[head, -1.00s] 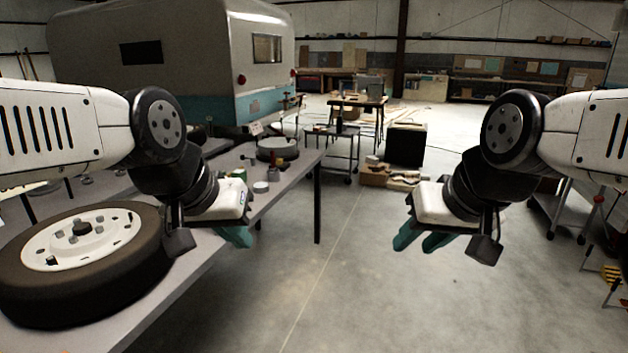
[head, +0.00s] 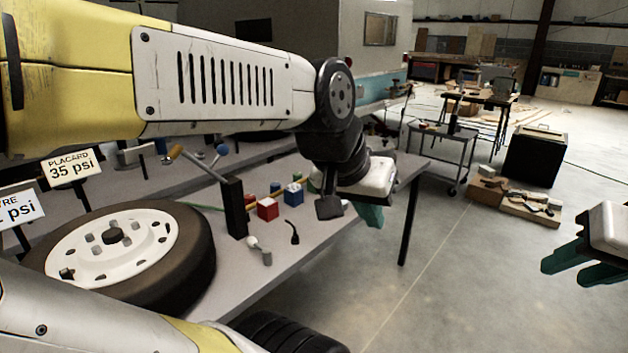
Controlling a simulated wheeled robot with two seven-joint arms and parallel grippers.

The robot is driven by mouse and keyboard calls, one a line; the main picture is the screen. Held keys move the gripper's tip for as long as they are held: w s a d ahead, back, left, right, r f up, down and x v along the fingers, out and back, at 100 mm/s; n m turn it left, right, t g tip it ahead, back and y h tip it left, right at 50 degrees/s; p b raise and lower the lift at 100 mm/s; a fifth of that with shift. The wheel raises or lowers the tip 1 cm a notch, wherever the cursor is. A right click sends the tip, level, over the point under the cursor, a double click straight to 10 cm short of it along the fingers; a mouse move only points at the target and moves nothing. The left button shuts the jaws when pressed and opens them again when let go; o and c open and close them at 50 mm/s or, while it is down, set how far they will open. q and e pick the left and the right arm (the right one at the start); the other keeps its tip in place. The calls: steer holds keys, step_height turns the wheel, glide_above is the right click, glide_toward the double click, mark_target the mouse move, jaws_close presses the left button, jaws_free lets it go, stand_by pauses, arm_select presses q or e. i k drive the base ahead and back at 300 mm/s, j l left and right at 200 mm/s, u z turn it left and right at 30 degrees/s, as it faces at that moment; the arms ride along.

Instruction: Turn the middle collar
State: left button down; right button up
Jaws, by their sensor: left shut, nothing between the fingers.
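I cannot pick out the middle collar for certain. On the grey bench (head: 300,255) a black upright post (head: 234,208) stands beside the wheel, with a wooden-handled lever (head: 195,162) and a blue knob (head: 222,150) near its top. Small red (head: 267,208) and blue (head: 293,194) blocks stand to its right. My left gripper (head: 370,216) is shut and empty, fingers down, at the bench's right edge, apart from these things. My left arm crosses the upper view and hides part of the bench. My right gripper (head: 585,272) is open and empty over the floor at the right edge.
A tyre on a white rim (head: 112,246) lies flat on the bench, with placards (head: 72,168) behind it. Small dark and grey parts (head: 294,233) lie near the bench's front edge. A cart (head: 440,132) and a black cabinet (head: 537,155) stand beyond.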

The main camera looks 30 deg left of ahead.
mark_target(275, 186)
steer(key=i+u, duration=0.3)
steer(key=i+l+u, duration=0.15)
steer(key=i+u, duration=0.35)
steer(key=u, duration=0.25)
steer(key=i+u, duration=0.2)
steer(key=u, duration=0.2)
steer(key=i+l+u, duration=0.1)
steer(key=u, duration=0.3)
steer(key=i+l+u, duration=0.15)
steer(key=u, duration=0.25)
steer(key=i+l+u, duration=0.2)
steer(key=u, duration=0.2)
steer(key=i, duration=0.05)
